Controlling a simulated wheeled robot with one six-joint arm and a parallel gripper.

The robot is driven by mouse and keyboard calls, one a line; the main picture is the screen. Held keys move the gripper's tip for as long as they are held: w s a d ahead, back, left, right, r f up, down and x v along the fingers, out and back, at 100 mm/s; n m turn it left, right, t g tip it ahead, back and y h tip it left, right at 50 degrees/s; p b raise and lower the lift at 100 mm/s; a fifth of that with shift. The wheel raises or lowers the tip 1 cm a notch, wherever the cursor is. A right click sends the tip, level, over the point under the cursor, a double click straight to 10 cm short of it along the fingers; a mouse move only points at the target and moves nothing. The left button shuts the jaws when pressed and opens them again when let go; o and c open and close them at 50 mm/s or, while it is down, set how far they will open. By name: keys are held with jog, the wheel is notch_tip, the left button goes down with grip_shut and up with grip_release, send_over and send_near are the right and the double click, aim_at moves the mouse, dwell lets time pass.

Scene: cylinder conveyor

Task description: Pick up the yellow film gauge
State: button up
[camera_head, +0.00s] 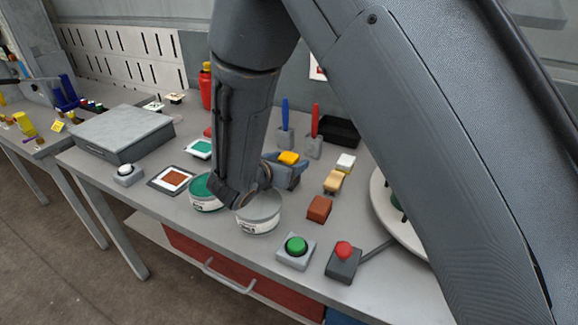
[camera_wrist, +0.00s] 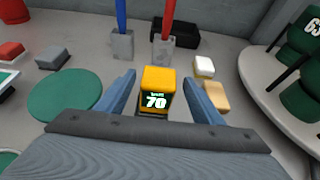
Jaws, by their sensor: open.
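The yellow film gauge (camera_wrist: 156,90) shows in the wrist view as a small yellow block with a dark display face reading "70". It stands between the two blue fingers of my gripper (camera_wrist: 160,92), with a visible gap on each side. My gripper is open. In the head view the yellow top of the gauge (camera_head: 288,158) shows beside the blue gripper fingers (camera_head: 284,172). My arm hides part of the table around it.
Holders with a blue pen (camera_head: 285,115) and a red pen (camera_head: 315,122) stand behind, near a black tray (camera_head: 340,131). White and tan blocks (camera_head: 334,181) lie to the right. Round tubs (camera_head: 259,213) stand in front. A round white carousel (camera_head: 388,215) is at right.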

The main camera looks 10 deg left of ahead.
aim_at(294, 156)
jog(key=p+x, duration=0.1)
jog(key=x, duration=0.2)
jog(key=shift+w+r+p, duration=0.25)
jog(key=shift+w+p, duration=0.1)
jog(key=shift+w, duration=0.05)
jog(key=shift+w+d+f, duration=0.2)
jog(key=shift+w+f, duration=0.1)
jog(key=shift+w, duration=0.25)
jog(key=c, duration=1.3)
notch_tip(294, 156, up, 10)
jog(key=shift+r, duration=0.25)
